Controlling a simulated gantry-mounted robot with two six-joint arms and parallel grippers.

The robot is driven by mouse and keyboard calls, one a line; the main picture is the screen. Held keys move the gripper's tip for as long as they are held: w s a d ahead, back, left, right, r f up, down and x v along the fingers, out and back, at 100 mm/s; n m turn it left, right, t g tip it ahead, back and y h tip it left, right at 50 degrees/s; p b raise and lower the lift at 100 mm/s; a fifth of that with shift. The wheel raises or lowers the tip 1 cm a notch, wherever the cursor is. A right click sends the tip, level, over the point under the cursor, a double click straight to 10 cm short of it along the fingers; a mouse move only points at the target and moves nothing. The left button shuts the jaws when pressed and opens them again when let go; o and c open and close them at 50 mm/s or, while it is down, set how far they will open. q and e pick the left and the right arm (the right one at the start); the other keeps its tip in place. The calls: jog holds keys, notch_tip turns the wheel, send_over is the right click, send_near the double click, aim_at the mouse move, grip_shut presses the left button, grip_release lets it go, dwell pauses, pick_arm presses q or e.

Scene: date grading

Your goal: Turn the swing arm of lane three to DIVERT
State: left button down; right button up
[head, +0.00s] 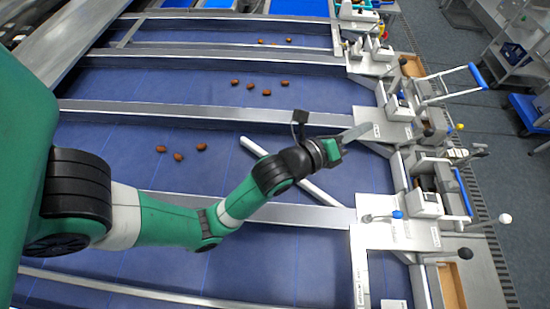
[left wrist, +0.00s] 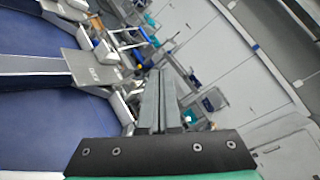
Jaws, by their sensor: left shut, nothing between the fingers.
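A long white swing arm (head: 318,191) lies slantwise across the blue belt lane under my left arm. My forearm hides its middle. Its right end is near a grey station plate (head: 418,237) that carries a small lever with a blue knob (head: 397,214). I cannot read the lane labels, so I cannot tell which lane is three. My left gripper (head: 356,133) is shut and empty, its fingers over the grey plate (head: 388,130) at the end of the divider above that lane. The shut fingers also show in the left wrist view (left wrist: 160,100). My right gripper is not in view.
Brown dates (head: 178,157) lie on this lane, with several more (head: 266,92) on the lane above. A metal frame with a blue handle (head: 478,76), a white knob (head: 505,218) and a black knob (head: 465,253) stick out at the right. Grey floor lies beyond.

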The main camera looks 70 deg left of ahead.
pick_arm(q)
jog(key=s+a+f+m+g, duration=0.25)
jog(key=s+f+g, duration=0.25)
jog(key=s+f, duration=0.75)
jog(key=s+a+f+m+g, duration=0.2)
jog(key=s+f+m+g, duration=0.2)
jog(key=s+f, duration=0.8)
jog(key=shift+y, duration=0.4)
jog(key=x, duration=0.4)
jog(key=d+b+x, duration=0.1)
jog(key=x, duration=0.4)
jog(key=w+d+b+x, duration=0.1)
jog(key=x, duration=0.4)
jog(key=shift+w+f, duration=0.15)
jog(key=shift+f, duration=0.05)
